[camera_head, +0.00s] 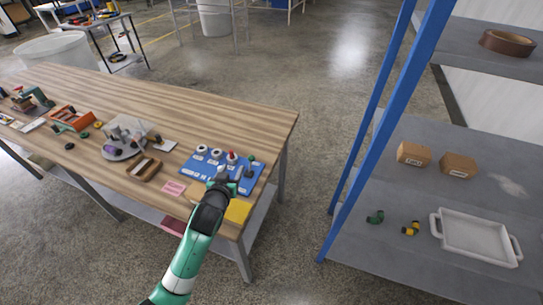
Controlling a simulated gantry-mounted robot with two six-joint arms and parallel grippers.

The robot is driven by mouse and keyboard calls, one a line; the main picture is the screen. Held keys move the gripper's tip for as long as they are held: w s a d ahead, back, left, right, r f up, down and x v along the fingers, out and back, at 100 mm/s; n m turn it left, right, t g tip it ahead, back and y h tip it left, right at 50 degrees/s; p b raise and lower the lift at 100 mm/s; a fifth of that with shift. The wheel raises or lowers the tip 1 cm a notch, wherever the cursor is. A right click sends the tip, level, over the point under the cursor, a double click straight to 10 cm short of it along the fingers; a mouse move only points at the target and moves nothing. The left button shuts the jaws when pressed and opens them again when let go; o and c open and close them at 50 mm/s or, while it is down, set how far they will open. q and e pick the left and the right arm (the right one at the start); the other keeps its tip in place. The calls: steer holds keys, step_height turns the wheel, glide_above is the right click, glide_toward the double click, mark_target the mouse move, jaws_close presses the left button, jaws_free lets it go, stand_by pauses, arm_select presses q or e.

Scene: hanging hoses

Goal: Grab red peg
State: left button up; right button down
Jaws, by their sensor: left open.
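A small red peg (232,157) with a pale base stands on a blue board (193,178) near the right end of the wooden table. White round pieces (202,150) stand to its left on the same board, and a dark green piece (251,160) is to its right. My left gripper (224,173) is over the front part of the board, just in front of the red peg in the picture. It is open; the fingers are small and partly hidden by the wrist. I cannot tell whether it touches anything. My right gripper is out of view.
A yellow square (238,211) and a pink note (173,188) lie near the table's front edge. A blue-posted shelf (386,120) with a white tray (475,238) stands right, across a floor gap.

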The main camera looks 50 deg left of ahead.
mark_target(231, 155)
arm_select(q)
steer(key=s+a, duration=0.1)
steer(key=s+a+f, duration=0.1)
steer(key=shift+s+a+g, duration=0.25)
steer(key=shift+s+g, duration=0.05)
steer(key=shift+s, duration=0.05)
steer(key=shift+y, duration=0.3)
steer(key=b+x, duration=0.3)
steer(key=x, duration=0.2)
steer(key=shift+w+f, duration=0.1)
steer(key=shift+w, duration=0.2)
steer(key=shift+w+a, duration=0.3)
steer(key=shift+w+a+f, duration=0.1)
steer(key=shift+f, duration=0.05)
steer(key=b+x, duration=0.3)
steer(key=x, duration=0.1)
steer(key=shift+w, duration=0.1)
steer(key=shift+w+a, duration=0.25)
steer(key=shift+a, duration=0.05)
steer(key=shift+c, duration=0.4)
jaws_close()
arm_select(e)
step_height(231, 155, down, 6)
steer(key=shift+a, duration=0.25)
